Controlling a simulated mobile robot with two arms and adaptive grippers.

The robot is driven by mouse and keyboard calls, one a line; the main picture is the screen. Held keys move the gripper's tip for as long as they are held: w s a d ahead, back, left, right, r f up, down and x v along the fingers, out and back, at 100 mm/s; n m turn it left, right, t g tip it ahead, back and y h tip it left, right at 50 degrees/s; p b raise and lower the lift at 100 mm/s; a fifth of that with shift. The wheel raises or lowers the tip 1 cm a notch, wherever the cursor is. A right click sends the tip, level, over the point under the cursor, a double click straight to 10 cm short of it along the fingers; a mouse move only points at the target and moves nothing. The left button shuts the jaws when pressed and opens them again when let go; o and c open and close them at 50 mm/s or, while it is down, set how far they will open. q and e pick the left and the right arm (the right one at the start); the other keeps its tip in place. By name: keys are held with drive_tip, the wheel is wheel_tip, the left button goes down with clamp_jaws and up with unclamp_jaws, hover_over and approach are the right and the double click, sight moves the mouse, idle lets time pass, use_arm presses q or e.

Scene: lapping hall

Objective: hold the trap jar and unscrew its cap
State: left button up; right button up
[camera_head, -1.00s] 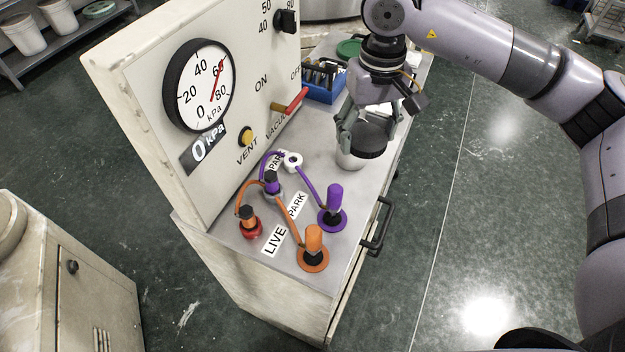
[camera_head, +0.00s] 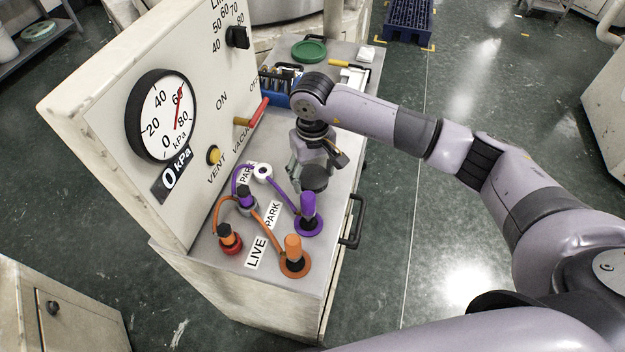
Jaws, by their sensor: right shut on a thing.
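The trap jar is mostly hidden behind my right gripper; its round black cap (camera_head: 314,178) shows on top. My right gripper (camera_head: 310,162) is shut on the jar, with its fingers at the jar's sides. The jar looks upright, low over the grey bench top (camera_head: 345,185), just behind the purple plug (camera_head: 308,212). I cannot tell whether its base touches the bench. My left gripper is not in view.
The panel with the gauge (camera_head: 162,115) and red-tipped lever (camera_head: 255,112) stands left. An orange plug (camera_head: 293,255) and hoses take up the front of the bench. A blue rack (camera_head: 276,88) and green disc (camera_head: 309,51) are behind. A black handle (camera_head: 353,222) sticks out right.

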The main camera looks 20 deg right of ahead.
sight(313, 186)
drive_tip(key=shift+f, duration=0.6)
wheel_tip(313, 186, down, 3)
drive_tip(key=shift+f+p, duration=0.2)
drive_tip(key=shift+p, duration=0.45)
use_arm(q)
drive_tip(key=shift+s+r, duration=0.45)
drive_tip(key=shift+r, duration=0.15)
use_arm(e)
drive_tip(key=shift+f, duration=0.1)
drive_tip(key=shift+f+b, duration=0.25)
drive_tip(key=shift+b, duration=0.1)
drive_tip(key=o, duration=1.3)
drive_tip(key=shift+r, duration=0.1)
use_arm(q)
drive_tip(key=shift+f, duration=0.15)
